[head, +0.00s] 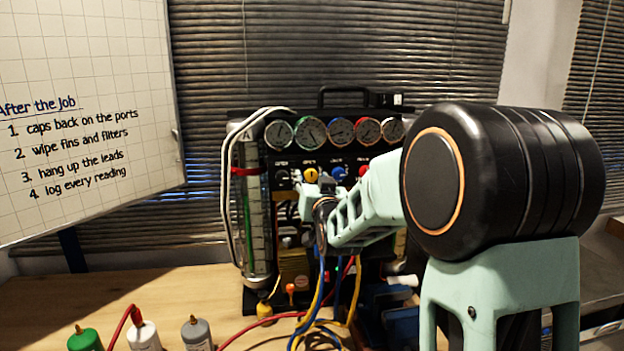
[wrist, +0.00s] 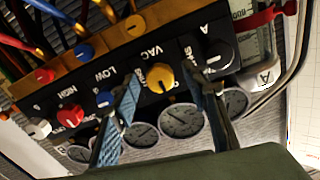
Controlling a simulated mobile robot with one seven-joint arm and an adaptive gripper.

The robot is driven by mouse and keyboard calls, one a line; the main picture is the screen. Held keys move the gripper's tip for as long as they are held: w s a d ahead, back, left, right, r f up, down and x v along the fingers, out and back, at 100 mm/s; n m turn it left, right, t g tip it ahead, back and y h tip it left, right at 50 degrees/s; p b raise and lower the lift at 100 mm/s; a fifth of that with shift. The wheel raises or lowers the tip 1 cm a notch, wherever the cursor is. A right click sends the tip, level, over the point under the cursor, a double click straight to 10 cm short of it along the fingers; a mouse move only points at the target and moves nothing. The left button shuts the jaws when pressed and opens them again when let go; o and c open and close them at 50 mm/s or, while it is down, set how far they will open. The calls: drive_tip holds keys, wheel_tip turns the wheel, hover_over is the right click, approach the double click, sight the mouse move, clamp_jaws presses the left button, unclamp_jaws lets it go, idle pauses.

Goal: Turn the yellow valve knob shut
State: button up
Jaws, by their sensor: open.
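The yellow valve knob (head: 311,175) sits on the black gauge panel, in a row of knobs below the gauges. In the wrist view the yellow knob (wrist: 160,77) is beside the "VAC" label. My gripper (head: 311,188) is in front of the panel, just below the yellow knob in the head view. In the wrist view my gripper (wrist: 160,64) is open, one finger on each side of the yellow knob. Gaps show between both fingers and the knob; I cannot tell how far the tips are from the panel. The right finger partly covers the black knob's label.
Neighbours are a black knob (wrist: 214,54), a blue knob (wrist: 104,99) and a red knob (wrist: 70,117). A brass manifold (wrist: 100,45) with hoses lies beyond. A glass cylinder (head: 253,205) stands left of the panel. Bottles (head: 145,337) stand on the bench (head: 60,295).

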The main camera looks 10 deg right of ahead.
clamp_jaws()
